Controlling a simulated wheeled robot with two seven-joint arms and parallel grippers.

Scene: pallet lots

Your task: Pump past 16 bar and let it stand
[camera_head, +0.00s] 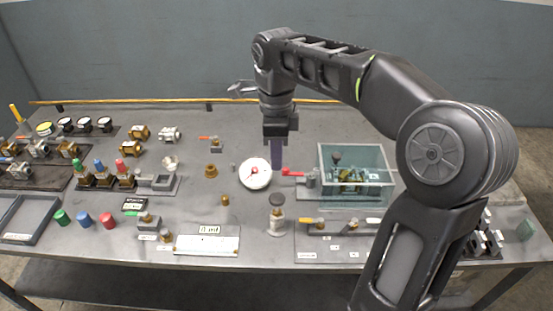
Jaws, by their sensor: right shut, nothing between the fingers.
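My right gripper (277,163) comes down from above over the middle of the bench. It is shut and empty, its fingertips just behind and right of the round white gauge (255,174) in this view. The gauge's dial faces up with a red mark or needle; its reading is too small to tell. A red lever (292,172) lies just right of the fingertips; I cannot tell whether they touch it. A clear-walled box (345,153) with brass fittings inside stands to the right. A dark-knobbed upright part (277,213) stands in front; I cannot tell whether it is the pump. My left gripper is out of view.
Several valves, colored caps and small gauges (104,124) fill the left side of the grey bench (230,115). A white labelled plate (207,245) lies at the front. A panel with yellow-handled valves (345,250) is front right. The bench's back middle is mostly clear.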

